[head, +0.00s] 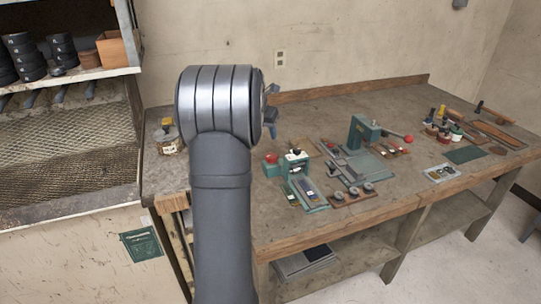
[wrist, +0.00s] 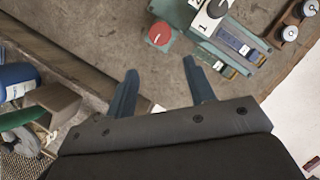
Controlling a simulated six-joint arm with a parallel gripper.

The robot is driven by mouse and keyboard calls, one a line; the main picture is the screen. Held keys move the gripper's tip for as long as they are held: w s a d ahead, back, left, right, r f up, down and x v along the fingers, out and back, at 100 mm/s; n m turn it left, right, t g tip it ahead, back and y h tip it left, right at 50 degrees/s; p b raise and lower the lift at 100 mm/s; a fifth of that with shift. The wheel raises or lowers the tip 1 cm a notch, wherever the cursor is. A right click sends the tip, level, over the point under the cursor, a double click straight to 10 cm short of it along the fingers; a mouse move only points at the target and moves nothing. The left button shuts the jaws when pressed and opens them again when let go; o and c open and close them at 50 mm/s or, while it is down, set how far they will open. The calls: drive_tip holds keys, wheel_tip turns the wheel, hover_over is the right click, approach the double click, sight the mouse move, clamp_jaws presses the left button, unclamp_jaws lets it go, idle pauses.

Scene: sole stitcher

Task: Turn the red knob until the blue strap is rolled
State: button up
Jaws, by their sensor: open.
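The red knob (head: 270,158) sits at the left side of a small green device (head: 297,172) on the workbench. In the wrist view the red knob (wrist: 160,34) lies beyond my fingertips, near the top centre, with a white pointer mark on it. A flat blue strap (wrist: 240,38) lies on the device to the right of the knob; it also shows in the head view (head: 309,188). My gripper (wrist: 160,66) is open and empty, its two blue fingers apart and not touching the knob. In the head view my arm hides most of the gripper.
The wooden workbench (head: 230,232) also holds a green press with a red-tipped lever (head: 365,132) right of the device. A wooden block with round knobs (head: 352,194) stands in front. A yellow-topped jar (head: 168,135) is at the left.

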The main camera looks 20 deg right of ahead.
sight(271, 156)
drive_tip(key=x, duration=1.4)
drive_tip(key=c, duration=0.7)
